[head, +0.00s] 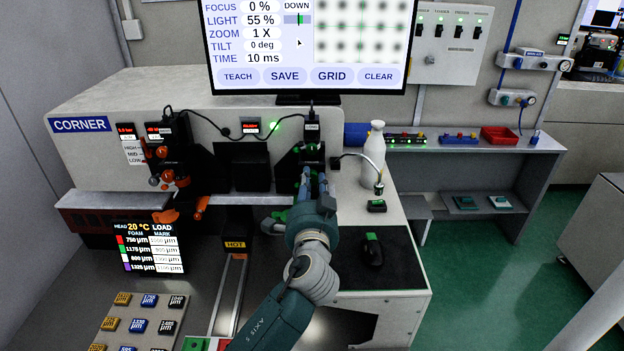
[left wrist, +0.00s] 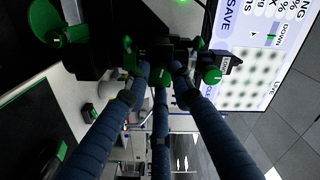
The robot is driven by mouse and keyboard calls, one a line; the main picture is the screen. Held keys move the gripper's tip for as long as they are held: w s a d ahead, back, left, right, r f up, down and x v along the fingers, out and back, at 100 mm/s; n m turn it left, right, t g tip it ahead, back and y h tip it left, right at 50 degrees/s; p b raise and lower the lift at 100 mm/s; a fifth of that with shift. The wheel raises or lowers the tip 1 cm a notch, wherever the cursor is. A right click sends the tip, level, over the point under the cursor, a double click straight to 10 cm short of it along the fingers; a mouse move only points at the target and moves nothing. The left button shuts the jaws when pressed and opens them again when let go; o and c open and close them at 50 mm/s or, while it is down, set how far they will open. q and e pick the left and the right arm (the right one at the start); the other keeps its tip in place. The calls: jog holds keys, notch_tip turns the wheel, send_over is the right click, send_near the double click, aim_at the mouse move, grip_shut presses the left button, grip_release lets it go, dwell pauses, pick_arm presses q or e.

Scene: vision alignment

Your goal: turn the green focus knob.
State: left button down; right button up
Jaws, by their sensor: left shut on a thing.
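My left gripper (head: 313,178) reaches up to the black camera unit (head: 298,158) below the monitor. Its three fingers show in the left wrist view (left wrist: 161,72), drawn together at a small part on that unit. They are shut on what appears to be the green focus knob, which the fingertips mostly hide. Other green knobs show in the left wrist view: a round one (left wrist: 212,76) just right of the fingers and a large one (left wrist: 45,22) at the upper left. The monitor (head: 310,45) reads focus 0 %, light 55 % and zoom 1 X. My right gripper is not in view.
A white bottle (head: 374,155) stands close right of the gripper. A black mouse (head: 373,250) lies on a dark mat. An orange-knobbed unit (head: 168,155) stands to the left. Cables run behind the camera unit.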

pick_arm(q)
jog(key=m+p, duration=0.2)
jog(key=m, duration=0.3)
jog(key=shift+f, duration=0.15)
jog(key=shift+f+m+p, duration=0.1)
jog(key=shift+m+p, duration=0.35)
jog(key=shift+m, duration=0.55)
jog(key=c, duration=1.7)
grip_release()
jog(key=shift+o, duration=1.1)
jog(key=shift+s, duration=0.1)
jog(key=s, duration=1.2)
